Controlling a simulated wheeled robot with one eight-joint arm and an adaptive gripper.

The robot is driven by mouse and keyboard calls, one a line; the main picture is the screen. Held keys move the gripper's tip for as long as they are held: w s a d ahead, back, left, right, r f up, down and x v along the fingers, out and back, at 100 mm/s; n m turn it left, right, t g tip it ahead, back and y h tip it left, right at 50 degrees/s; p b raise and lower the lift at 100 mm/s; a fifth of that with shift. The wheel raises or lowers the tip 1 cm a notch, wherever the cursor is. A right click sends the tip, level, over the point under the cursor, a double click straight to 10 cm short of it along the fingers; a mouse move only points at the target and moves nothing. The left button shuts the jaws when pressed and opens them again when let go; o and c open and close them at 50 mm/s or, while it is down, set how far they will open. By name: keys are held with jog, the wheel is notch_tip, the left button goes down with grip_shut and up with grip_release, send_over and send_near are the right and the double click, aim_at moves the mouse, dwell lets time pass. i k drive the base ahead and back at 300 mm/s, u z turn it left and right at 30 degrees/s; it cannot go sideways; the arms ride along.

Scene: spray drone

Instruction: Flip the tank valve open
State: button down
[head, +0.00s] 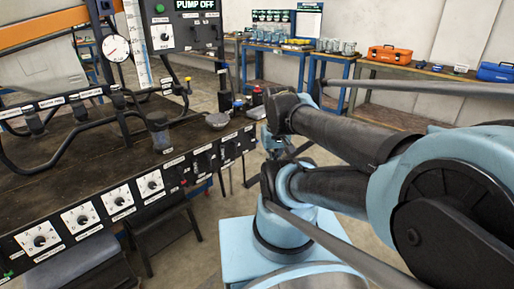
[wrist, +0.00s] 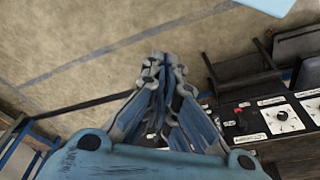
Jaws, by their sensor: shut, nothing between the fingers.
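My gripper (wrist: 163,62) is shut and empty in the wrist view, with its fingertips together above the floor beside the bench's control panel. In the head view my arm hides most of the gripper. I cannot tell for certain which part is the tank valve, as the labels are too small to read. Black pipe fittings with white labels (head: 78,112) run along the left of the bench. A yellow-tipped fitting (head: 187,80) stands at the right end of the pipework. My gripper touches none of these.
The dark bench (head: 85,165) carries a front panel with several white dials (head: 83,217) and a small red control (wrist: 240,118). A gauge (head: 116,47) and a "PUMP OFF" display (head: 195,5) stand above. Stools (head: 165,225) stand by the bench. Back tables (head: 375,66) hold toolboxes.

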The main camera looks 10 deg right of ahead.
aim_at(252, 134)
jog(key=u, duration=2.6)
jog(key=i, duration=0.8)
jog(key=z, duration=2)
